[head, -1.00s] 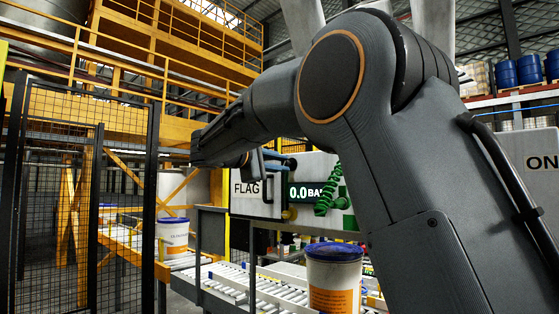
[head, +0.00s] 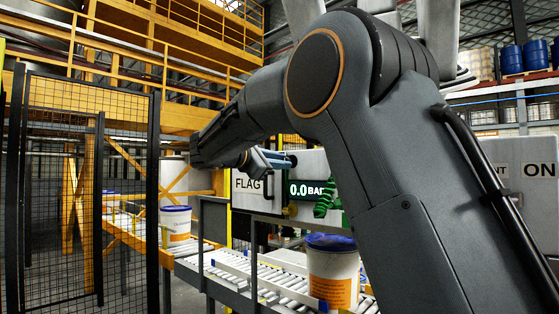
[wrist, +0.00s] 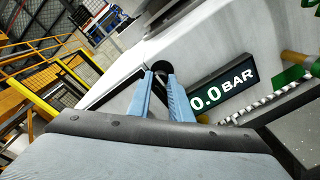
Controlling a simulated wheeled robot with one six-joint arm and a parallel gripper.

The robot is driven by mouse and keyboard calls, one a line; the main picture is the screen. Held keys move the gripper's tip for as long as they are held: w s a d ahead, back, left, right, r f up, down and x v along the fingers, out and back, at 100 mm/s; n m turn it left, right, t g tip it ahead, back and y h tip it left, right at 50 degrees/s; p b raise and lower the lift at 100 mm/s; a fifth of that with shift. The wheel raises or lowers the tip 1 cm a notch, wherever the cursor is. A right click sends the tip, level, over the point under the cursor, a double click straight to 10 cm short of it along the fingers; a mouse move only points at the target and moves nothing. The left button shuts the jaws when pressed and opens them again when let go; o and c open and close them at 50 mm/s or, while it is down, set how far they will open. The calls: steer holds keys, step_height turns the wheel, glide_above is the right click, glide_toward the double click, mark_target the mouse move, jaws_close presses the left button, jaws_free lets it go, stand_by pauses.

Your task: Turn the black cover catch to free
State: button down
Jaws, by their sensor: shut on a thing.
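The black cover catch (wrist: 162,68) is a small, dark, rounded piece on the pale cabinet face in the wrist view. My gripper (wrist: 166,76) has its two blue fingers on either side of it, with the tips closed on it. Part of the catch is hidden between the fingers, so its exact angle cannot be told. In the head view my gripper (head: 290,160) reaches the upper part of the white cabinet (head: 310,163), just above the display. The catch is too small to make out there.
A green-lit display (head: 312,190) reading 0.0 BAR sits right below the gripper. A white pail (head: 333,272) stands on the roller conveyor (head: 285,284). A mesh fence (head: 62,190) stands at left.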

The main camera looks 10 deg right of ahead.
steer(key=shift+f, duration=0.15)
steer(key=c, duration=1.6)
jaws_free()
steer(key=b+v, duration=0.3)
steer(key=v, duration=0.5)
steer(key=shift+d, duration=0.1)
